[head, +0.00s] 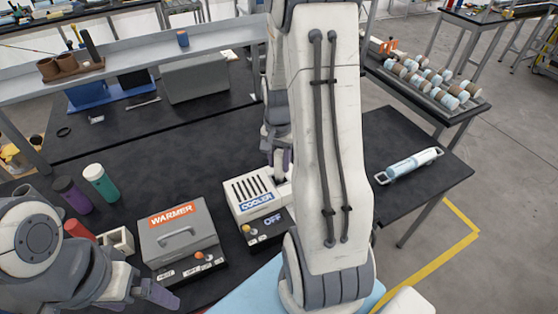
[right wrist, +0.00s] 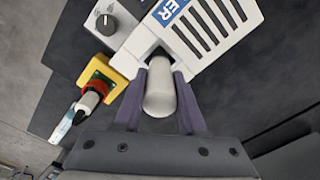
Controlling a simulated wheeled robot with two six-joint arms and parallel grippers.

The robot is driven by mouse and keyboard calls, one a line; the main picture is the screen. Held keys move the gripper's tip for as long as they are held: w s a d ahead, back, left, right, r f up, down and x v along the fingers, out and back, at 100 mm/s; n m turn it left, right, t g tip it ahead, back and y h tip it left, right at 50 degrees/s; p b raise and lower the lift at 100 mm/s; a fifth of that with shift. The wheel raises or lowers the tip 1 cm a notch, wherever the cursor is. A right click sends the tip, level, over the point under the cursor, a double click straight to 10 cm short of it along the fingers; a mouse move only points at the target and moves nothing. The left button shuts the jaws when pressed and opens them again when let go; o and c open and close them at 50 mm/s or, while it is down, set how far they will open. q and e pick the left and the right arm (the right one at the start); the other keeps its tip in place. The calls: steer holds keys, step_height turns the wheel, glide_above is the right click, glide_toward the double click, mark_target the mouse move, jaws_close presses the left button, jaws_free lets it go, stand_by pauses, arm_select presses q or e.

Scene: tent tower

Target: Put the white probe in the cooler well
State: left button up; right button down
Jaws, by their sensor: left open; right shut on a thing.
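The white probe (right wrist: 160,95) is between the purple fingers of my right gripper (right wrist: 162,78) in the right wrist view. Its far end is at a notch in the edge of the white cooler (right wrist: 205,35); how deep it sits in the well I cannot tell. In the head view the cooler (head: 246,190), with vent slots and a blue COOLER label, stands on the black table. My right arm hides part of its right side and most of my right gripper. My left gripper (head: 146,288) is open and empty at the lower left, in front of the warmer.
The grey warmer (head: 177,228) stands left of the cooler. A light blue tube (head: 410,165) lies at right. A yellow stop-button box (right wrist: 102,82) is beside the cooler.

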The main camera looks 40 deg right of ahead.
steer(key=shift+f, duration=0.1)
steer(key=shift+f, duration=0.1)
steer(key=shift+c, duration=2.4)
jaws_free()
